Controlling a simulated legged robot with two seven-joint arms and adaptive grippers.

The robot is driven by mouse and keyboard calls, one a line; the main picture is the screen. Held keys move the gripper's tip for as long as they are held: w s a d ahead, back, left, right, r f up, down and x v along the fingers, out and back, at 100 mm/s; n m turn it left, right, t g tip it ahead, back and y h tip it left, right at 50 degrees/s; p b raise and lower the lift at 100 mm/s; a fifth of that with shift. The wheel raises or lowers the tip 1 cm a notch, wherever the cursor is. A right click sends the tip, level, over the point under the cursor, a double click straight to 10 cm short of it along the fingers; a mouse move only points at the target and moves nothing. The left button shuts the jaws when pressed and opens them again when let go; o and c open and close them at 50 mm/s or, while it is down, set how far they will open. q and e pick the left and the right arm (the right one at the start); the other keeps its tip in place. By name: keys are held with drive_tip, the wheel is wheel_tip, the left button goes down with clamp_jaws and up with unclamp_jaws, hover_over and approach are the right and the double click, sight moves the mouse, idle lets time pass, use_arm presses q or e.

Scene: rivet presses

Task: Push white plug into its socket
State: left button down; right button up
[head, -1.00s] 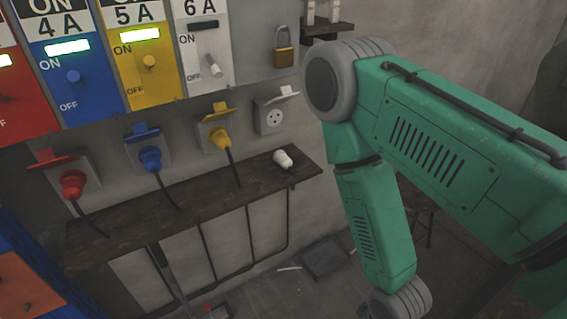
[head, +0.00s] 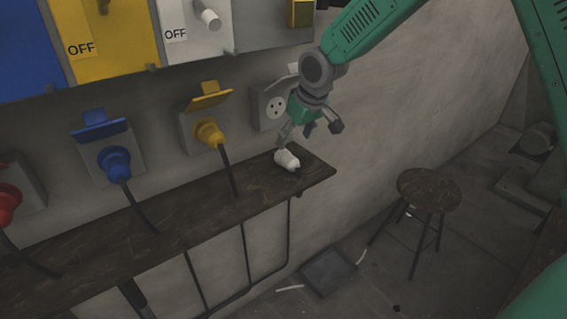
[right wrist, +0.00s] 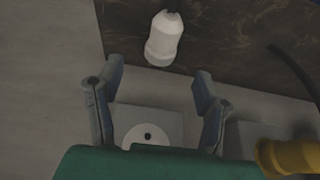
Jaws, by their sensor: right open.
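The white plug (head: 287,161) lies on the dark shelf near its right end. It also shows in the right wrist view (right wrist: 164,40), beyond the fingertips. The white socket (head: 274,104) is on the wall above the plug, its lid raised and its face empty. It shows between the finger bases in the right wrist view (right wrist: 150,128). My right gripper (head: 310,131) is open and empty, close above the plug and in front of the wall by the socket. In the right wrist view its fingers (right wrist: 158,82) are spread, with the plug outside them. My left gripper is out of view.
Yellow (head: 208,130), blue (head: 114,160) and red (head: 8,203) plugs sit in wall sockets to the left, their cables hanging over the shelf (head: 185,218). A stool (head: 429,190) stands at right. The wall right of the socket is bare.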

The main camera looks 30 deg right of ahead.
sight(287, 155)
drive_tip(key=shift+a+r, duration=0.1)
drive_tip(key=shift+a, duration=0.2)
drive_tip(key=f, duration=0.2)
drive_tip(key=d, duration=0.1)
drive_tip(key=shift+w+d+f+b, duration=0.1)
drive_tip(key=shift+w+f+b, duration=0.25)
drive_tip(key=shift+w+f, duration=0.05)
drive_tip(key=shift+d, duration=0.3)
drive_tip(key=shift+a, duration=0.15)
drive_tip(key=f, duration=0.1)
drive_tip(key=w+a+f+b, duration=0.1)
drive_tip(key=a+f, duration=0.1)
drive_tip(key=f, duration=0.1)
drive_tip(key=shift+w+b, duration=0.3)
drive_tip(key=shift+b, duration=0.05)
drive_tip(key=shift+w+d+f, duration=0.15)
drive_tip(key=shift+f, duration=0.05)
drive_tip(key=shift+d+f, duration=0.2)
drive_tip(key=shift+d, duration=0.3)
drive_tip(key=shift+a+r, duration=0.1)
drive_tip(key=shift+a, duration=0.2)
drive_tip(key=c, duration=0.9)
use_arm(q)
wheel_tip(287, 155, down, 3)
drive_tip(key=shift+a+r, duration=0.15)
use_arm(e)
drive_tip(key=shift+a+r, duration=0.1)
drive_tip(key=shift+a, duration=0.1)
drive_tip(key=shift+c, duration=1.2)
